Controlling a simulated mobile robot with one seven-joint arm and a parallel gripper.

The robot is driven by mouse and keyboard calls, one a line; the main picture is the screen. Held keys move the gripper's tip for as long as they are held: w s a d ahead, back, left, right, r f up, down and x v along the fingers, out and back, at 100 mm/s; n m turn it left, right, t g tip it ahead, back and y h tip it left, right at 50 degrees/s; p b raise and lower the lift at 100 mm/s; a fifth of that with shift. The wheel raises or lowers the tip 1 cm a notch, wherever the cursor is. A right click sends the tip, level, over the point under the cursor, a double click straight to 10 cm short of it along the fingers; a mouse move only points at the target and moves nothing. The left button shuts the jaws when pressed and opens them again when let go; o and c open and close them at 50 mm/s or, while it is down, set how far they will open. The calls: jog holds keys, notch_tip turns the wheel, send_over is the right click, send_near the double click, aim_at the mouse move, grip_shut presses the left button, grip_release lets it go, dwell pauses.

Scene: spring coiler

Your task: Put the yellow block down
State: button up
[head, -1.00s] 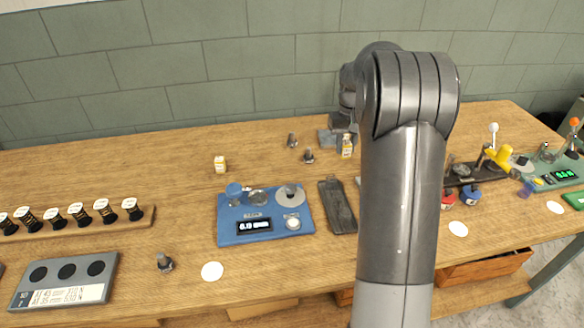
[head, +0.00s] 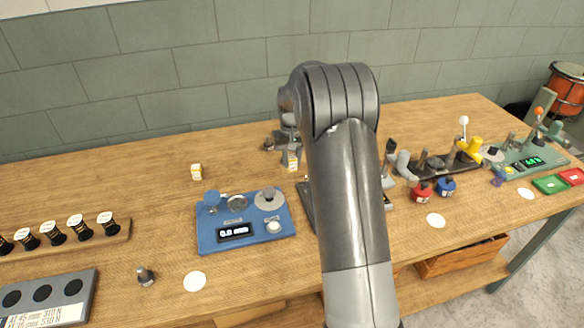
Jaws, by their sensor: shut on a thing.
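The yellow block (head: 293,161), small with a white face, shows at the end of my gripper (head: 290,150), just left of my forearm near the back of the table. My gripper is shut on it; the fingers are small and partly hidden by my arm. The block looks roughly upright. I cannot tell whether its bottom touches the table. A similar yellow and white block (head: 196,172) stands alone on the table to the left.
A blue gauge (head: 205,240) with a lit display stands front left of my gripper. A dark tray (head: 307,205) is partly behind my arm. Red (head: 421,193) and blue (head: 446,187) pots stand to the right. Bare wood lies between the lone block and the wall.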

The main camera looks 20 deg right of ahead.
aim_at(292, 168)
jog(key=shift+f, duration=1.7)
jog(key=shift+f, duration=0.15)
jog(key=o, duration=0.9)
jog(key=shift+o, duration=0.2)
